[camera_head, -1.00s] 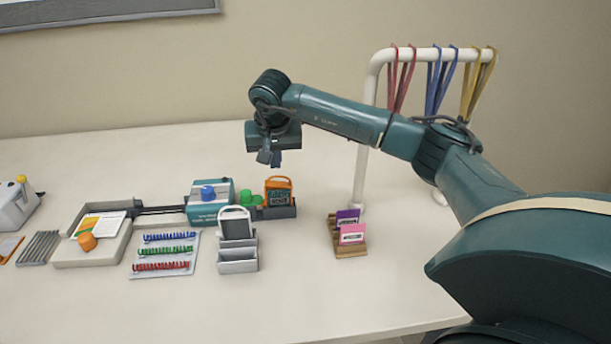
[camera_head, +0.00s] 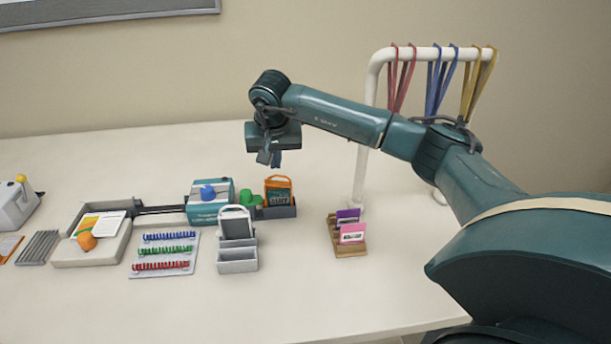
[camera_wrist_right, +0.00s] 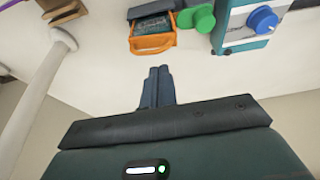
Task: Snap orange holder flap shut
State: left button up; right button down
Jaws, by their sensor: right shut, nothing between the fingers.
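The orange holder (camera_head: 279,189) stands upright in a dark grey tray (camera_head: 284,212) beside the teal machine, with a dark green card showing in it. In the right wrist view the orange holder (camera_wrist_right: 152,38) is near the top, its orange loop end towards my fingers. Whether its flap is open or shut I cannot tell. My right gripper (camera_head: 270,160) is above the holder and apart from it, pointing down. In the right wrist view its fingers (camera_wrist_right: 157,73) are together and empty. My left gripper is not in view.
A teal machine (camera_head: 209,199) with a blue knob and green knobs (camera_head: 250,198) stand left of the holder. A grey stand (camera_head: 237,258) is in front. A wooden card rack (camera_head: 350,249) and a white strap rail (camera_head: 372,100) are to the right.

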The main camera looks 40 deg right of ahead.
aim_at(276, 176)
jog(key=shift+f+b, duration=1.35)
jog(key=shift+f, duration=1.05)
jog(key=shift+r, duration=0.15)
notch_tip(276, 176, up, 4)
jog(key=p, duration=0.3)
notch_tip(276, 176, up, 3)
jog(key=shift+f+p, duration=0.15)
jog(key=shift+p, duration=1)
jog(key=shift+r, duration=0.2)
jog(key=shift+f, duration=0.1)
